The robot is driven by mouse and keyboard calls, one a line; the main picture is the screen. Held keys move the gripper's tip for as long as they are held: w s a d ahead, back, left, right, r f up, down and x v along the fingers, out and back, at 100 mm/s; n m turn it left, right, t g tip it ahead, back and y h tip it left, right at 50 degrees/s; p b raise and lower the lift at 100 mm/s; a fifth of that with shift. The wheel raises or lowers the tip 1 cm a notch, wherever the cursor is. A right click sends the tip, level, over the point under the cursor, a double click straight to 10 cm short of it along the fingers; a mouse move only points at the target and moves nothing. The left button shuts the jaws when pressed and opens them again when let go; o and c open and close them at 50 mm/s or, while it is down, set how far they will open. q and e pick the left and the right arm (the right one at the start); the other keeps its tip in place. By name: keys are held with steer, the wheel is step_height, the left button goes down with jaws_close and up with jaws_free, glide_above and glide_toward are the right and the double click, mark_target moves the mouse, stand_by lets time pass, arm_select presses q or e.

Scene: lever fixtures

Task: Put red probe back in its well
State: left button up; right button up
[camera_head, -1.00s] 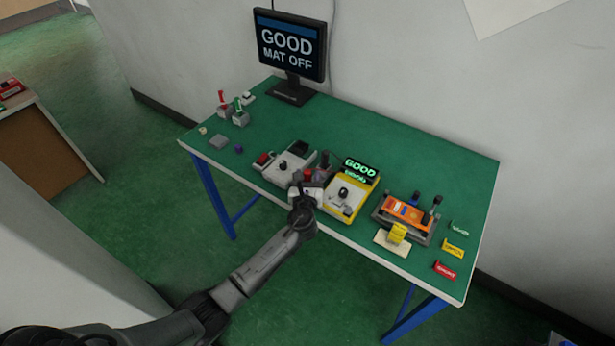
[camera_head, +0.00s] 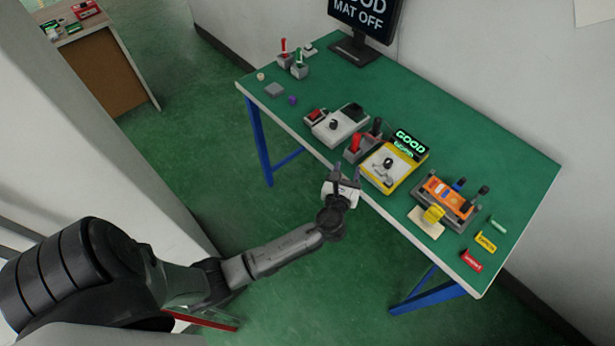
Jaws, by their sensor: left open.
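A red upright handle (camera_head: 355,143), which looks like the red probe, stands in a grey block (camera_head: 362,152) beside the yellow tester (camera_head: 393,166). A black upright handle (camera_head: 376,127) stands in the same block. I cannot tell how deep the red one sits. My left gripper (camera_head: 346,174) is open and empty at the table's front edge, a little in front of and below the block, apart from the red handle. My right gripper is not in view.
A grey-white box (camera_head: 340,124) stands left of the block. An orange lever fixture (camera_head: 447,194) and small coloured tags (camera_head: 471,261) lie right. A monitor (camera_head: 360,15) stands behind; the table (camera_head: 490,150) is clear at the back right.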

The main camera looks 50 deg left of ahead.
arm_select(q)
steer(key=s+d+f+n+g+h, duration=0.1)
steer(key=s+f+n+g+h, duration=0.2)
steer(key=s+n, duration=0.55)
steer(key=s+d+f+n+g+h, duration=0.1)
steer(key=s+f+n+g, duration=0.3)
steer(key=s+n, duration=0.45)
steer(key=s+d+n+g+h, duration=0.2)
steer(key=s+d+n+h, duration=0.1)
steer(key=s+d+n, duration=0.1)
steer(key=s+d+r+n+g+h, duration=0.1)
steer(key=s+d+n+g+h, duration=0.1)
steer(key=s+n, duration=0.4)
steer(key=s+d+h, duration=0.1)
steer(key=s+d, duration=0.1)
steer(key=s, duration=0.1)
steer(key=shift+s+r+h, duration=0.25)
steer(key=shift+s+h, duration=0.05)
